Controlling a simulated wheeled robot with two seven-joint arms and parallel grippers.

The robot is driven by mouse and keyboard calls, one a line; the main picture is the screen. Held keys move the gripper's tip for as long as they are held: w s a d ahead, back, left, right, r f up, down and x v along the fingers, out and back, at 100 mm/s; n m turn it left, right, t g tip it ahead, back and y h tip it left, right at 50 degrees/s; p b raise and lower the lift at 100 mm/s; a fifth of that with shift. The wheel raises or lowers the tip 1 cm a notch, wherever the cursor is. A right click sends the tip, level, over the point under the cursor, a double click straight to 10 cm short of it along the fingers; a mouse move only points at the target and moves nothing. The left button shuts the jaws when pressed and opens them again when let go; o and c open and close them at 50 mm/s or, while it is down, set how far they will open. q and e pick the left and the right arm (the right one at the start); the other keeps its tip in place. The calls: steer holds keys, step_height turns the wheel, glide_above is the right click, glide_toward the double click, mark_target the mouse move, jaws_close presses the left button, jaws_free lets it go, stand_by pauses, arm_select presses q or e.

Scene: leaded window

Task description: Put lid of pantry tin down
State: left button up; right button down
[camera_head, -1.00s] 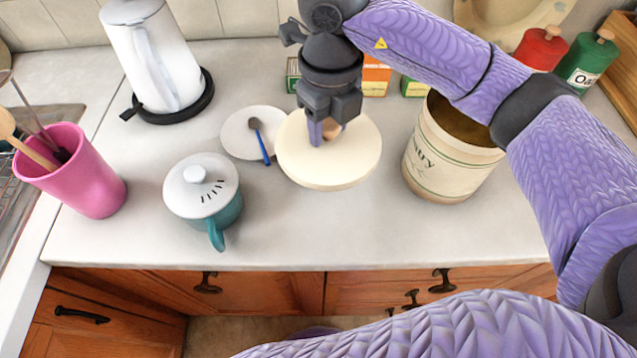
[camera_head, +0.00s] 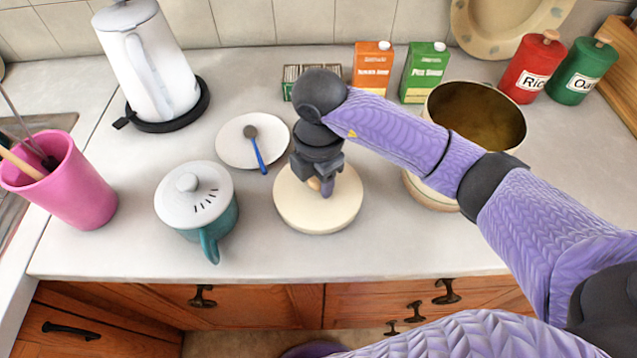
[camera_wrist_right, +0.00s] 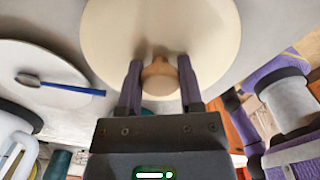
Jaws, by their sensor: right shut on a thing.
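The cream round lid (camera_head: 300,212) of the pantry tin is low over the counter, in front of the small plate, and looks level. I cannot tell whether it touches the counter. My right gripper (camera_head: 327,190) is above it, shut on its wooden knob. In the right wrist view the two fingers (camera_wrist_right: 160,85) are on either side of the knob (camera_wrist_right: 160,78), with the lid (camera_wrist_right: 160,30) beyond. The pantry tin (camera_head: 480,110) stands open at the right, partly hidden behind my right arm. My left gripper is not in view.
A teal pot with a white lid (camera_head: 193,190) stands left of the lid. A white plate (camera_head: 235,150) with a blue-handled spoon (camera_head: 257,150) lies behind it. The kettle (camera_head: 150,70), pink utensil holder (camera_head: 70,190) and cartons (camera_head: 424,72) stand around. The counter's front edge (camera_head: 270,275) is close.

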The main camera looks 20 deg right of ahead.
steer(key=shift+f, duration=0.75)
steer(key=shift+r, duration=0.15)
steer(key=shift+c, duration=1.2)
jaws_free()
step_height(320, 180, up, 11)
steer(key=p, duration=0.3)
steer(key=shift+r, duration=0.5)
